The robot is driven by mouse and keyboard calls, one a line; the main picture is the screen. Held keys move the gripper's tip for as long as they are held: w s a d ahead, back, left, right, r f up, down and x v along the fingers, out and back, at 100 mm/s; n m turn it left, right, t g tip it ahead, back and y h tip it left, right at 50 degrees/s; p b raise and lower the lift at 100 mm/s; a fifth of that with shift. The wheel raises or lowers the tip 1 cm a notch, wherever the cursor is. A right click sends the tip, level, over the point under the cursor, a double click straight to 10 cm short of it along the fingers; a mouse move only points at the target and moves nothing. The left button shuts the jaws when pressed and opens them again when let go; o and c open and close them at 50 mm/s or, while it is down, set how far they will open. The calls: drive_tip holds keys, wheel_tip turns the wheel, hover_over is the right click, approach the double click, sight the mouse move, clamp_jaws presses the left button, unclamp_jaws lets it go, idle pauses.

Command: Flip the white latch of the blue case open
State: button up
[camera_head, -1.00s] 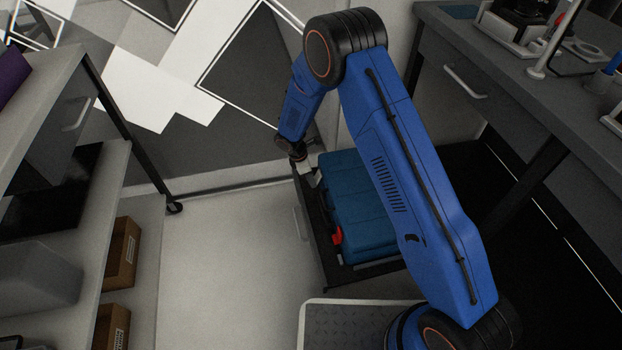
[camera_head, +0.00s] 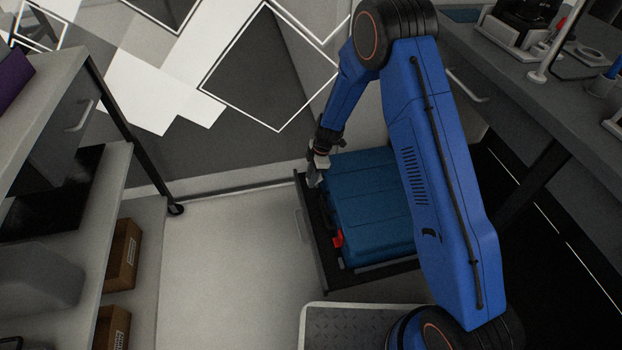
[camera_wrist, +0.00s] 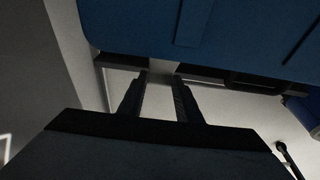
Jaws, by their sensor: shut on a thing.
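The blue case (camera_head: 368,205) lies shut on a low dark stand, with a red latch (camera_head: 338,240) on its left side near the front. My gripper (camera_head: 314,183) is at the far part of that left side, pointing down close to the case edge. In the wrist view the case (camera_wrist: 200,25) fills the top, and my gripper's two dark fingers (camera_wrist: 160,86) stand a little apart with a pale piece between them. This looks like the white latch (camera_wrist: 159,100), though it is hard to tell from the pale floor. In the head view my gripper hides it.
The dark stand (camera_head: 380,272) has a raised rim around the case. A shelf unit with brown boxes (camera_head: 122,255) stands at the left, and a grey bench (camera_head: 500,75) at the right. The pale floor (camera_head: 225,250) left of the stand is clear.

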drive_tip(key=shift+d+r+g+y, duration=0.15)
drive_tip(key=shift+r+g+y, duration=0.2)
drive_tip(key=shift+y, duration=0.8)
drive_tip(key=shift+d+r+g+y, duration=0.2)
drive_tip(key=shift+r+y, duration=0.25)
drive_tip(key=shift+y, duration=0.7)
drive_tip(key=o, duration=1)
drive_tip(key=shift+o, duration=0.2)
drive_tip(key=shift+w+r, duration=0.1)
drive_tip(key=v, duration=1.7)
drive_tip(key=shift+d, duration=0.2)
drive_tip(key=shift+w, duration=0.15)
